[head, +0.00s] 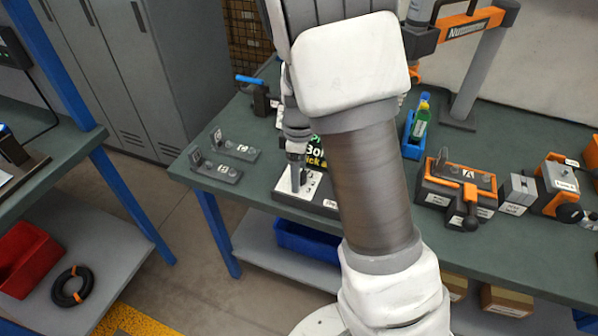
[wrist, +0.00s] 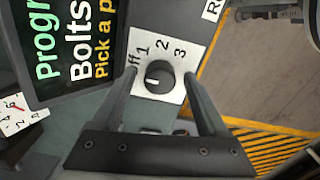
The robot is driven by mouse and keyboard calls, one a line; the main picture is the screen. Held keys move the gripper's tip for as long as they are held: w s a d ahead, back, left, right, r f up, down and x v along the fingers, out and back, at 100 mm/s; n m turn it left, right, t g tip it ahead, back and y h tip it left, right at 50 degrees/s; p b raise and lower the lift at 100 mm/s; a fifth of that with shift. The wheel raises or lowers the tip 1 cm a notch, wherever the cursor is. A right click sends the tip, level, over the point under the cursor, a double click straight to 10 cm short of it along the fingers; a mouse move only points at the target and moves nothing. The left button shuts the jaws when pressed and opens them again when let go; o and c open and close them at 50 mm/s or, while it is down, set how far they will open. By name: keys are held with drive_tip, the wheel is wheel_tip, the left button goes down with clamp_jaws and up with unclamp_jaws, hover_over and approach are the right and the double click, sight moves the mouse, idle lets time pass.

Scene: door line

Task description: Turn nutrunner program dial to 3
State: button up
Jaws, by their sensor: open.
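The program dial (wrist: 159,76) is a round black knob on a white plate (wrist: 172,40) marked Off, 1, 2 and 3. A small light mark seems to lie on the knob's left side, but I cannot read its setting surely. My gripper (wrist: 160,70) is open, with one finger on each side of the knob and visible gaps between. I cannot tell how far the fingertips are above the plate. In the head view my gripper (head: 295,180) points down over the white plate (head: 308,184) on the bench; the knob is not discernible there.
A dark screen (wrist: 75,48) with green and white text stands close to the left finger. Two small labelled brackets (head: 224,160) lie left on the green bench (head: 258,190). An orange and grey fixture (head: 457,190) stands right. My arm hides the bench's middle.

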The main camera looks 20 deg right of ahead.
clamp_jaws()
idle(0.3)
drive_tip(key=shift+m, duration=0.4)
drive_tip(key=m+p, duration=0.1)
drive_tip(key=m, duration=0.3)
drive_tip(key=shift+r+m, duration=0.1)
drive_tip(key=shift+m, duration=0.2)
drive_tip(key=m+p, duration=0.2)
drive_tip(key=m, duration=0.4)
drive_tip(key=m+p, duration=0.2)
drive_tip(key=m, duration=0.4)
drive_tip(key=shift+m, duration=0.3)
drive_tip(key=m+p, duration=0.2)
drive_tip(key=m, duration=0.3)
drive_tip(key=shift+w+m+p, duration=0.1)
drive_tip(key=shift+m+p, duration=0.25)
drive_tip(key=shift+m, duration=0.05)
drive_tip(key=shift+d, duration=0.1)
